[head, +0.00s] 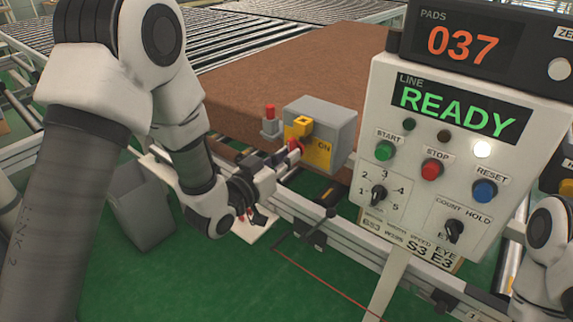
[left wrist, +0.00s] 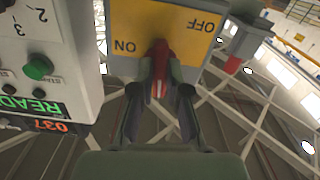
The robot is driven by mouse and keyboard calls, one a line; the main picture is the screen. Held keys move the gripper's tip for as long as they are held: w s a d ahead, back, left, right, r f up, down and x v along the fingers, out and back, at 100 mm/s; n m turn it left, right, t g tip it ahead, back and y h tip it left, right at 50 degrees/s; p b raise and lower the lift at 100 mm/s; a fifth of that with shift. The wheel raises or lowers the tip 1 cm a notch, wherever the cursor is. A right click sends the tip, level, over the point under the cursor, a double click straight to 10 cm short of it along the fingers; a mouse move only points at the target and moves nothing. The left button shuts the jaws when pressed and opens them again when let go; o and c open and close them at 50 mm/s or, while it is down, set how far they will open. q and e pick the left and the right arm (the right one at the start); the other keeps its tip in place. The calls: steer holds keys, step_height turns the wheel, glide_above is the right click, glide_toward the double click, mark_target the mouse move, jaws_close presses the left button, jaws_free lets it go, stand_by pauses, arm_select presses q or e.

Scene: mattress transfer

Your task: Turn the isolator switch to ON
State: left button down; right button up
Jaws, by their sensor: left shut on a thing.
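The isolator switch is a grey box (head: 325,118) with a yellow plate (head: 318,156) on its front, beside the brown mattress. ON is readable on the plate in the head view. In the left wrist view the yellow plate (left wrist: 182,28) appears upside down, with ON at left and OFF at upper right. The red handle (head: 294,146) is mostly hidden by my gripper in the head view. My left gripper (head: 284,163) is shut on the red handle (left wrist: 161,58), one finger on each side. The handle points between the ON and OFF marks, toward my gripper. My right gripper is out of view.
The control panel (head: 375,222) stands close on the right, with a green READY display and several buttons. A red-topped post (head: 270,118) is left of the box. The brown mattress (head: 290,65) lies behind. A rail (head: 330,228) runs below; green floor (head: 200,290) is open in front.

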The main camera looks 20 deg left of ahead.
arm_select(q)
steer(key=shift+m+b, duration=0.45)
steer(key=shift+m, duration=0.35)
steer(key=c, duration=1.2)
jaws_free()
steer(key=shift+o, duration=0.2)
step_height(320, 180, up, 10)
